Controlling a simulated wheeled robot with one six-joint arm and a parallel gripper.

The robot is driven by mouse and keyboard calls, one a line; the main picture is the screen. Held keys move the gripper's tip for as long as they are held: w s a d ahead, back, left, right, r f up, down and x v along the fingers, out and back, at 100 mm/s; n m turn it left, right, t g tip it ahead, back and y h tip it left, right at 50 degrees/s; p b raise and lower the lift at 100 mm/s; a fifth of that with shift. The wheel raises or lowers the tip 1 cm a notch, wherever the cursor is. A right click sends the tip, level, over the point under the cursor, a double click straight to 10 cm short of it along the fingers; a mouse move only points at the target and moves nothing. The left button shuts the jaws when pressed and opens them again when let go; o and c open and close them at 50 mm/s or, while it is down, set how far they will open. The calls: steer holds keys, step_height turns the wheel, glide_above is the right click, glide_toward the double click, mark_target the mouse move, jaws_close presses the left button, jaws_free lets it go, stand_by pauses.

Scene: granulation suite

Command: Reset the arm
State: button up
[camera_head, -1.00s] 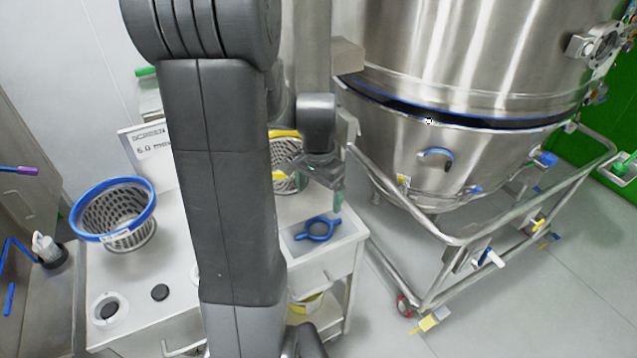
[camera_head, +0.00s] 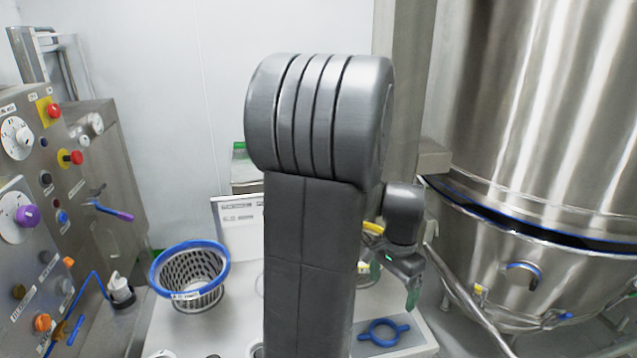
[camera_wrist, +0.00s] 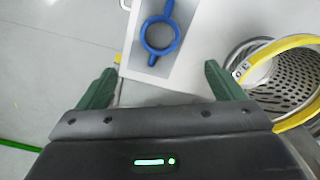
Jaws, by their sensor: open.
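My gripper (camera_head: 408,283) is at the right of my raised arm in the head view, above the right part of the white worktop. The wrist view shows its two green fingers (camera_wrist: 160,88) spread wide with nothing between them. A blue ring with two tabs (camera_head: 384,332) lies flat on the worktop below my gripper. The ring also shows just beyond the fingers in the wrist view (camera_wrist: 143,35). My upright arm hides the middle of the worktop.
A blue-rimmed perforated basket (camera_head: 190,272) stands on the worktop (camera_head: 230,335) at left. A yellow-rimmed one (camera_wrist: 290,100) is mostly hidden by my arm. A control panel (camera_head: 40,215) stands at far left, a large steel vessel (camera_head: 540,110) at right.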

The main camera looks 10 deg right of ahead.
mark_target(383, 335)
step_height(383, 335, down, 14)
steer(key=shift+r+p, duration=0.25)
steer(key=shift+p, duration=0.2)
steer(key=shift+r+p, duration=0.35)
steer(key=shift+r, duration=0.15)
steer(key=shift+f, duration=0.1)
